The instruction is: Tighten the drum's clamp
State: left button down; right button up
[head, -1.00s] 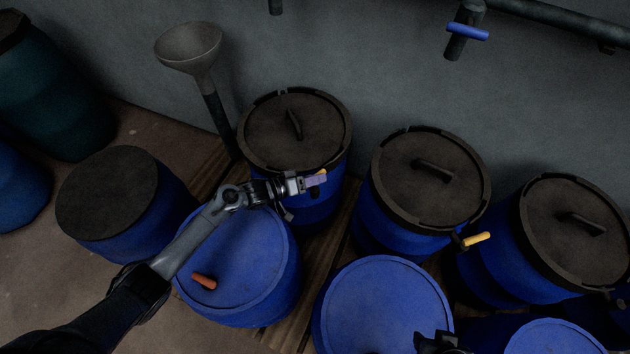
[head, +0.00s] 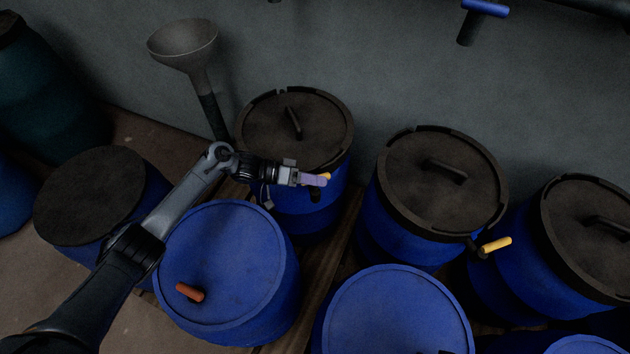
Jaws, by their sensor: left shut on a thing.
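A blue drum with a dark lid (head: 270,125) stands at the back, with a dark clamp ring around the lid's edge. A yellow clamp handle (head: 326,176) shows at the drum's front, mostly hidden behind the jaws. My left gripper (head: 314,180) is at that handle, shut on it, in front of the drum just below the ring. My right gripper is out of the picture.
Blue-topped drums (head: 225,265) (head: 400,315) stand in front. An orange handle (head: 189,292) lies on the left one. A second dark-lidded drum (head: 410,180) with a yellow handle (head: 496,244) stands to the right. A funnel (head: 185,45) stands by the wall.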

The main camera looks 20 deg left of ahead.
pick_arm(q)
jog(key=c, duration=1)
grip_release()
jog(key=shift+o, duration=0.2)
jog(key=p+v, duration=0.1)
jog(key=v, duration=0.9)
jog(key=shift+a, duration=0.35)
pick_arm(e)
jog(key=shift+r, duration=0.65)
pick_arm(q)
jog(key=shift+s+r, duration=0.1)
jog(key=shift+r, duration=0.05)
